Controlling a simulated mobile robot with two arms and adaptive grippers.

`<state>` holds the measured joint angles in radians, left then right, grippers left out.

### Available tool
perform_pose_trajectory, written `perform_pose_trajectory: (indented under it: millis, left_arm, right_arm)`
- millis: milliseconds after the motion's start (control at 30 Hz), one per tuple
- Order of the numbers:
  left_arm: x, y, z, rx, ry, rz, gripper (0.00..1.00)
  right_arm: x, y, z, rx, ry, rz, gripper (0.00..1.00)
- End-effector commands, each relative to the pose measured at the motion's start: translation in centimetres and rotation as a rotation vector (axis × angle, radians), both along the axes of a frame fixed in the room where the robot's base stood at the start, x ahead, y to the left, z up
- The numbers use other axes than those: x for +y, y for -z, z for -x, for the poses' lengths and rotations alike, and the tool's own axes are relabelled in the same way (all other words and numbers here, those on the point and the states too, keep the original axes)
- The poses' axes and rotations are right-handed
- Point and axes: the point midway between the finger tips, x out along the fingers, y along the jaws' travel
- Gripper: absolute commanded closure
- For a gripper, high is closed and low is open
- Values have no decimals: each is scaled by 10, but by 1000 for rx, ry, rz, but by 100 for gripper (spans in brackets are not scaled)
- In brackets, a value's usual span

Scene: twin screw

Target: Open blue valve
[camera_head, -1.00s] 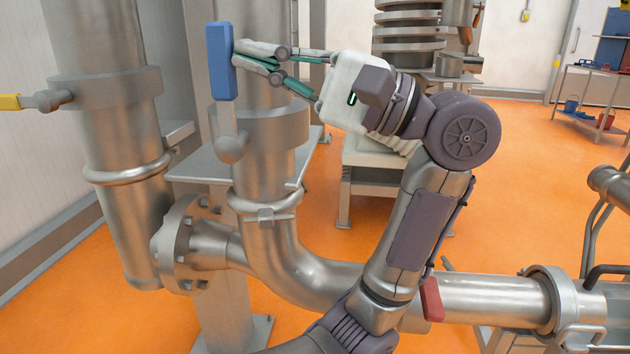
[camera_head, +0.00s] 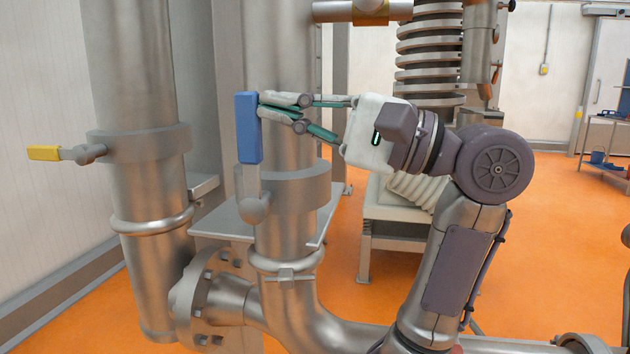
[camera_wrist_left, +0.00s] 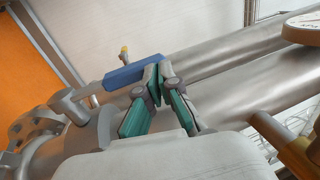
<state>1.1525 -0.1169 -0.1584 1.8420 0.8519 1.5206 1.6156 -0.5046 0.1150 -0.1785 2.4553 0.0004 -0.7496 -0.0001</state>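The blue valve handle (camera_head: 248,128) stands upright against a vertical steel pipe, above its round metal pivot (camera_head: 254,208). It also shows in the left wrist view (camera_wrist_left: 134,72), just beyond the fingers. My left gripper (camera_head: 262,106) is at the right side of the handle's upper part, its fingers pointing left. In the left wrist view the fingertips (camera_wrist_left: 159,70) are close together, with little gap between them. They appear to be at or against the handle, not around it; exact contact is hard to tell. My right gripper is not in view.
A yellow-handled valve (camera_head: 44,153) sticks out left from another vertical pipe (camera_head: 138,90). A flange (camera_head: 212,300) and a curved pipe lie below. A stacked-ring column (camera_head: 430,50) stands behind my arm. Orange floor (camera_head: 560,230) is open at the right.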

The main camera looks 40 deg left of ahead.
Motion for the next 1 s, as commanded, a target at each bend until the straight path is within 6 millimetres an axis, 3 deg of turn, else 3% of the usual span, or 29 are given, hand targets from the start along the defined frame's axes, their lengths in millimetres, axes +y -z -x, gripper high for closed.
perform_pose_trajectory:
  millis: [200,400,600,1000]
  left_arm:
    - [-1,-46,1,-5,-1,-2,100]
    - [-3,-76,-1,-1,0,-3,100]
    - [-3,-85,-1,1,1,-4,100]
    - [-4,-85,-1,1,1,-4,100]
  right_arm:
    - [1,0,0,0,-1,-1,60]
    - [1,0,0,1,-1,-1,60]
    - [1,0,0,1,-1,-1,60]
    - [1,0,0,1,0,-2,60]
